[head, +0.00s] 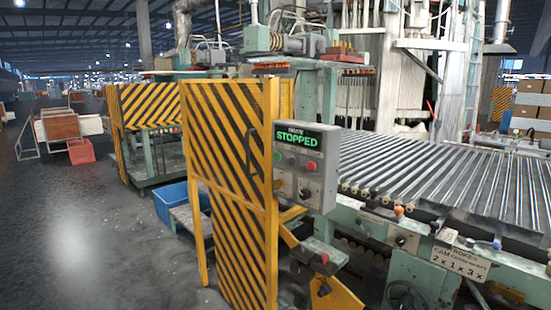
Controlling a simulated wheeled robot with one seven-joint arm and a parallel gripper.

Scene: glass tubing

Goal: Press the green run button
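A grey control box (318,184) stands upright just right of the striped gate, near the middle of the head view. Its display (297,138) reads "STOPPED" in green letters. Below the display, a small green button (279,157) is at the left of a row and a red button (311,166) is at the right. The buttons look small, and I cannot tell whether any is pushed in. My gripper is not in view.
A yellow-and-black striped gate (232,140) stands left of the box. A roller conveyor (450,175) spreads to the right. A blue bin (171,204) sits behind the gate. The grey floor (90,240) at left is open.

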